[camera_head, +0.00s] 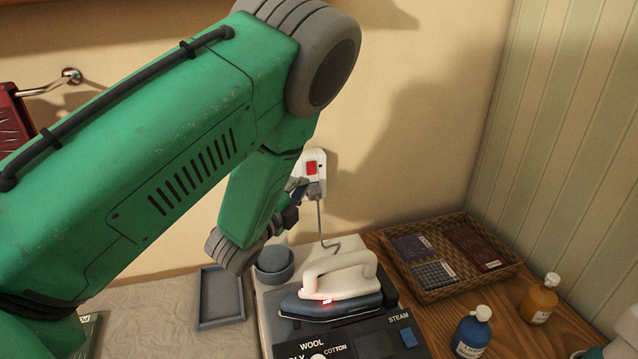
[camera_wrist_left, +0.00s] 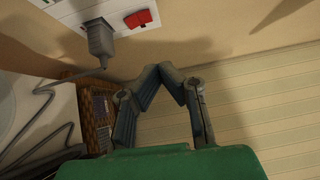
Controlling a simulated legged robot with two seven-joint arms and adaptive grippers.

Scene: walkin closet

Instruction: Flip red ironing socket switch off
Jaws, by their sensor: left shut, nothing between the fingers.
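The red switch (camera_head: 311,168) is on a white wall socket (camera_head: 321,158) above the ironing station. It also shows in the left wrist view (camera_wrist_left: 138,18), near the top edge. A grey plug (camera_wrist_left: 100,38) with a cable sits in the socket beside the switch. My left gripper (camera_head: 299,185) is just left of and below the switch, partly hidden behind my arm in the head view. In the left wrist view, its fingertips (camera_wrist_left: 167,68) meet with nothing between them, and a gap shows between them and the switch. My right gripper is not in view.
A white-and-blue iron (camera_head: 338,285) with a lit red light rests on the station below the socket. A wicker basket (camera_head: 448,222) and two bottles, blue (camera_head: 472,332) and orange (camera_head: 540,300), stand to the right. A grey tray (camera_head: 221,298) lies left.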

